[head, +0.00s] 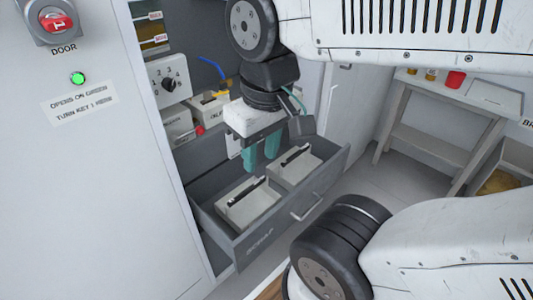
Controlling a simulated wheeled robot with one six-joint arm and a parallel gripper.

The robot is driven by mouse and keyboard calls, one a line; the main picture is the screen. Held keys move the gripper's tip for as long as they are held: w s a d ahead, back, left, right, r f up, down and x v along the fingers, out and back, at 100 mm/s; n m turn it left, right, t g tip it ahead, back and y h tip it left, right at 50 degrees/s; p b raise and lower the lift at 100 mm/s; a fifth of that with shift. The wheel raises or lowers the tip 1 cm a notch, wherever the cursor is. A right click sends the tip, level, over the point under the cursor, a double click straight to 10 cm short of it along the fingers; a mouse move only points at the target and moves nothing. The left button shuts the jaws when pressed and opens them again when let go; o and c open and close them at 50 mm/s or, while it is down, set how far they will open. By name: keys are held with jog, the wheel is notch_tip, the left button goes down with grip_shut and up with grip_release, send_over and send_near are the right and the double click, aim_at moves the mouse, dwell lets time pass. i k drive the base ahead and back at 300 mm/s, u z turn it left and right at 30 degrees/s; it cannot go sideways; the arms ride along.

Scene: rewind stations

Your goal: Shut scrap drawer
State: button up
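The scrap drawer (262,243) is a dark grey drawer with "SCRAP" lettered on its front, low in the cabinet. It is pulled out, and its bar handle (308,208) shows on the front face. Two pale trays with black grips sit inside: a nearer-left tray (250,211) and a farther-right tray (302,170). My gripper (262,163) points down with two teal fingers, apart and with nothing seen between them. It is over the back part of the drawer, behind the front and away from the handle. I cannot tell whether the fingertips touch anything.
A grey door panel (100,190) with a green light (78,78) and red switch (55,22) stands at left. A dial (171,84) and small bins (208,108) are above the drawer. A bench (445,100) stands at right. Floor (400,182) is clear between.

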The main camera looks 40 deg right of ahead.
aim_at(202, 195)
jog(key=z, duration=1.4)
jog(key=k, duration=0.45)
jog(key=u, duration=1.3)
